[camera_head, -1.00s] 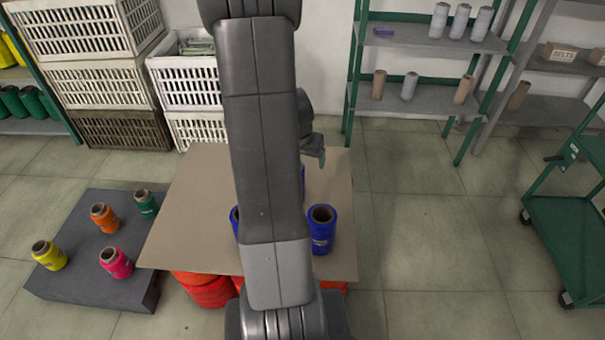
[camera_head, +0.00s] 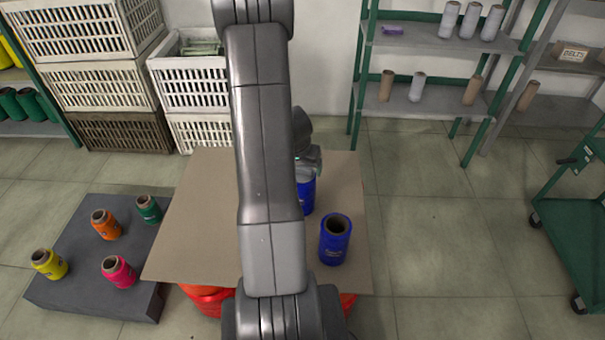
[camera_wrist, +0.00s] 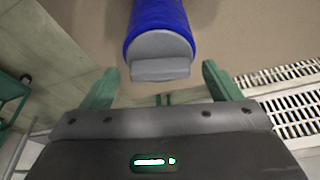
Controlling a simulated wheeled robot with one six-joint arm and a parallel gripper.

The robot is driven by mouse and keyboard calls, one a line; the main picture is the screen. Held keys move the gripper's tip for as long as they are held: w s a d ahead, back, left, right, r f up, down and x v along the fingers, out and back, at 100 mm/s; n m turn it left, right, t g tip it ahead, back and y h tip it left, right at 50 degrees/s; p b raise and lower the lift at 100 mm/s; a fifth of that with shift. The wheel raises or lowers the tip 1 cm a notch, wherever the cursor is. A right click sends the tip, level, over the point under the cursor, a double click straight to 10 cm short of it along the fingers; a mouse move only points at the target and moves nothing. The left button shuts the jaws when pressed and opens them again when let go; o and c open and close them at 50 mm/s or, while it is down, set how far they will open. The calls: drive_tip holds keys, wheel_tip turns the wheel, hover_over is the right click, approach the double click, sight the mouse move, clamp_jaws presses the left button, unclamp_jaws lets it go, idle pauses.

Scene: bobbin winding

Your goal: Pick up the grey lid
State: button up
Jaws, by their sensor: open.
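The grey lid (camera_wrist: 159,46) sits on the end of a blue cylinder (camera_wrist: 160,15) in the wrist view, with a raised grey grip block at its near edge. In the head view the lid (camera_head: 305,174) shows as a small grey top on the blue cylinder (camera_head: 307,196), partly hidden by my arm and gripper. My gripper (camera_wrist: 160,73) is open, its green fingers on either side of the grip block with gaps to both. Neither finger visibly touches it. In the head view my gripper (camera_head: 308,164) is mostly hidden, close over the lid.
An open-topped blue spool (camera_head: 335,240) stands nearer on the brown tabletop (camera_head: 195,225). A low dark platform (camera_head: 75,240) with several coloured spools is at left. White crates (camera_head: 190,85) stand behind, shelves (camera_head: 430,100) at back right, and a green cart (camera_head: 575,230) at right.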

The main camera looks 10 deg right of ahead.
drive_tip(key=c, duration=1)
drive_tip(key=shift+c, duration=0.2)
